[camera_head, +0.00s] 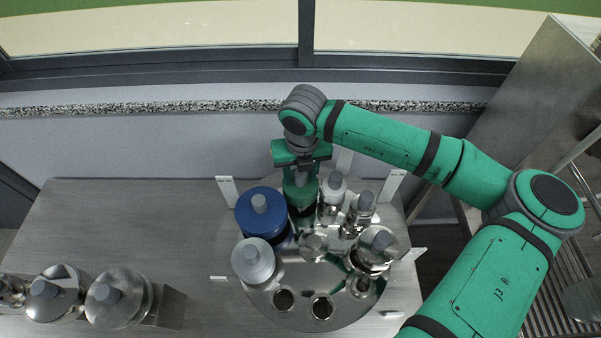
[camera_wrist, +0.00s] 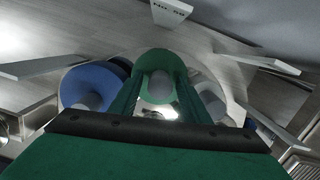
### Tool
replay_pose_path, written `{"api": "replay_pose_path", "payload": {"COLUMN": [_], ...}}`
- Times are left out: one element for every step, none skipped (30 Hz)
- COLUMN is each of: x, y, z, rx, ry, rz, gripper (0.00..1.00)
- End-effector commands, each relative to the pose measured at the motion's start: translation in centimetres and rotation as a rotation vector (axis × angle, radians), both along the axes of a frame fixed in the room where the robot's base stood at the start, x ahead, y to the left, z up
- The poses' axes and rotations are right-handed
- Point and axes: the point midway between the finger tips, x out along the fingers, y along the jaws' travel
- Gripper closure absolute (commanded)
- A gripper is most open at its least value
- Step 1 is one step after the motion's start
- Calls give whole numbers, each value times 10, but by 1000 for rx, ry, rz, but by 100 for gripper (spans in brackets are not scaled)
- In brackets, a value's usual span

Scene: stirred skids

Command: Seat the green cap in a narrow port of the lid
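The green cap (camera_head: 301,198) stands among other caps at the back of a round metal plate, likely the lid (camera_head: 345,315). My gripper (camera_head: 301,172) is right above it, pointing down. In the wrist view, the green cap (camera_wrist: 160,61) is straight ahead, with its grey knob (camera_wrist: 161,90) between the two green fingers (camera_wrist: 160,98). I cannot tell whether the fingers touch the knob. The cap's underside and what it rests on are hidden. Dark round ports (camera_head: 322,307) and (camera_head: 284,299) show empty at the plate's front.
A blue cap (camera_head: 254,221) stands close left of the green cap, and a white one (camera_head: 333,190) close right. A pale grey cap (camera_head: 252,263) and steel pieces (camera_head: 374,250) stand nearby. Upright white labels (camera_head: 391,187) ring the plate. Metal-topped pieces (camera_head: 118,300) stand front left.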

Motion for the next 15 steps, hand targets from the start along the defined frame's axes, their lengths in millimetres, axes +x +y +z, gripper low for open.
{"api": "replay_pose_path", "payload": {"x": [0, 0, 0, 0, 0, 0, 0, 0, 0, 0, -1, -1, -1, -1, -1], "y": [0, 0, 0, 0, 0, 0, 0, 0, 0, 0, 0, 0, -1, -1, -1], "z": [0, 0, 0, 0, 0, 0, 0, 0, 0, 1, 3, 5, 8, 12, 18], "rx": [0, 0, 0, 0, 0, 0, 0, 0, 0, -1, -1, -1, -1, -2, -3], "ry": [0, 0, 0, 1, 1, 1, 2, 2, 1, 1, 1, 1, 1, 0, -2], "rz": [0, 0, 0, 0, 0, 0, 0, 0, 0, 0, 0, 0, 0, 0, 0], "gripper": [51, 51, 51, 51, 51, 51, 51, 51, 51, 51, 51, 51, 51, 51, 51]}}
